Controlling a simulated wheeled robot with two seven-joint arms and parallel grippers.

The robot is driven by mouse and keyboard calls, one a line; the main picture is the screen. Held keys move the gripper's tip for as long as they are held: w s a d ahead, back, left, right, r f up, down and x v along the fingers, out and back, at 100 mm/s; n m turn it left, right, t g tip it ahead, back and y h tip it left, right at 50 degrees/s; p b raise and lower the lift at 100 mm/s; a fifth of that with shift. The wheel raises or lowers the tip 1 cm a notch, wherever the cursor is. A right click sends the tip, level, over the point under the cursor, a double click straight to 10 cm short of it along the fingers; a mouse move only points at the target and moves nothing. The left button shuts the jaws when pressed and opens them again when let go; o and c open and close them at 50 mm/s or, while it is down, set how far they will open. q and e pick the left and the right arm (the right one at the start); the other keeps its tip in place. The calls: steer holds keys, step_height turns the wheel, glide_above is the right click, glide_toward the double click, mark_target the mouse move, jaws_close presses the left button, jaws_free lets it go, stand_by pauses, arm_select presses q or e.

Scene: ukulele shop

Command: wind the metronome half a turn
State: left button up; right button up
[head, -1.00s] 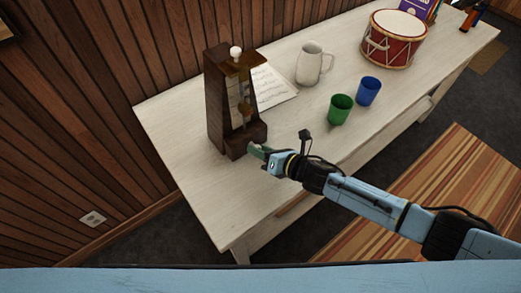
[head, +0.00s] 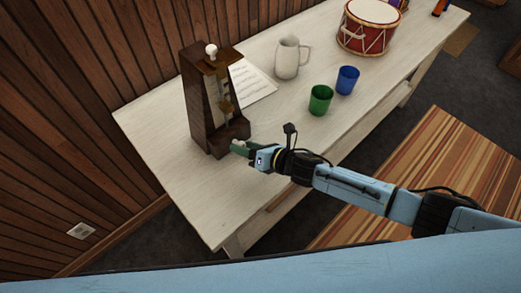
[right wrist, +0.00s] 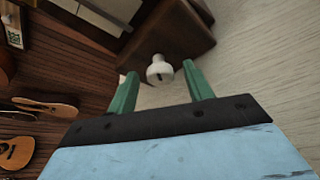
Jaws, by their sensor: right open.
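The metronome (head: 198,105) is a tall dark wooden case standing upright at the left end of the table. A white knob (head: 211,50) is at its top. In the right wrist view a white winding key (right wrist: 160,70) sticks out from the brown case (right wrist: 180,35). My right gripper (head: 238,148) is at the metronome's base. Its green fingers (right wrist: 158,88) are open, one on each side of the key, with a gap to each. In the head view the key is hidden. My left gripper is not in view.
On the white table (head: 165,135) are a music sheet (head: 252,88), a white mug (head: 288,58), a green cup (head: 320,100), a blue cup (head: 347,80) and a red drum (head: 368,28). The front left of the table is bare. A wooden wall (head: 60,110) stands behind.

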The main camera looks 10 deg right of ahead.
steer(key=p+v, duration=0.1)
steer(key=v, duration=1.2)
steer(key=shift+w, duration=0.1)
